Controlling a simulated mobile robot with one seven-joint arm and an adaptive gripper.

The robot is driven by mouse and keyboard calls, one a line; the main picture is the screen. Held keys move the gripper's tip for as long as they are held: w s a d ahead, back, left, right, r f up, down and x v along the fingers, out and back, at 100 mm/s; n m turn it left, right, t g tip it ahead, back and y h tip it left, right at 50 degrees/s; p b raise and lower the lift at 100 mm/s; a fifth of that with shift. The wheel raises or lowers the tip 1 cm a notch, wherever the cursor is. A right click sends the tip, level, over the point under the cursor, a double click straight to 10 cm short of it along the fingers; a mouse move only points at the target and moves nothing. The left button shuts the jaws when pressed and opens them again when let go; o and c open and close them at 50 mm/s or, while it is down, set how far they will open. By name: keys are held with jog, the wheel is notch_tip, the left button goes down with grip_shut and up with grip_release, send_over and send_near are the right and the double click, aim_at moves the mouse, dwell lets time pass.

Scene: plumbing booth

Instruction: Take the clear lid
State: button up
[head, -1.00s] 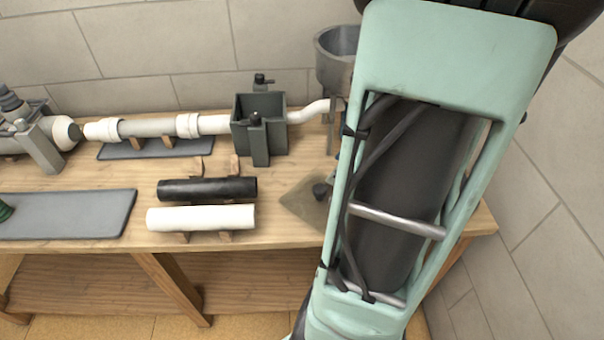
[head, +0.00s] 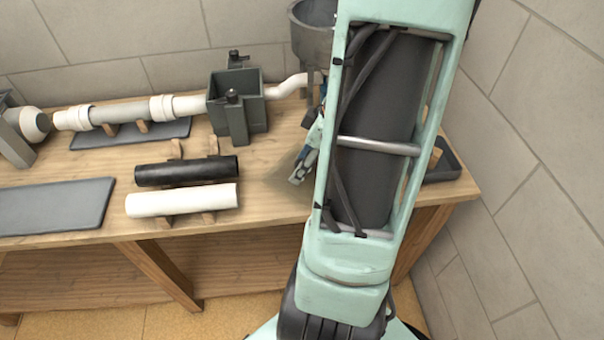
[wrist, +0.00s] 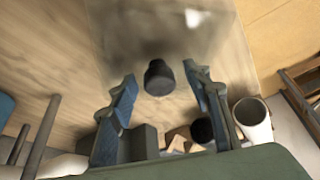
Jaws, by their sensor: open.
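The clear lid (head: 284,178) is a see-through square plate lying on the wooden bench, right of the two short pipes. In the wrist view the lid (wrist: 225,45) spreads beyond my fingers, and its black knob (wrist: 160,78) stands between them. My gripper (wrist: 160,74) is open, one finger on each side of the knob, with gaps visible on both sides. In the head view my gripper (head: 300,172) is low over the lid, and my arm hides the lid's right part. The knob is hidden there.
A black pipe (head: 187,171) and a white pipe (head: 182,200) lie on wooden cradles left of the lid. A dark grey box (head: 237,105) and a round grey funnel (head: 312,40) stand behind. A dark tray (head: 444,168) is at the right. A grey mat (head: 55,205) lies bare at left.

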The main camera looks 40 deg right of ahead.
grip_shut()
dwell(0.3)
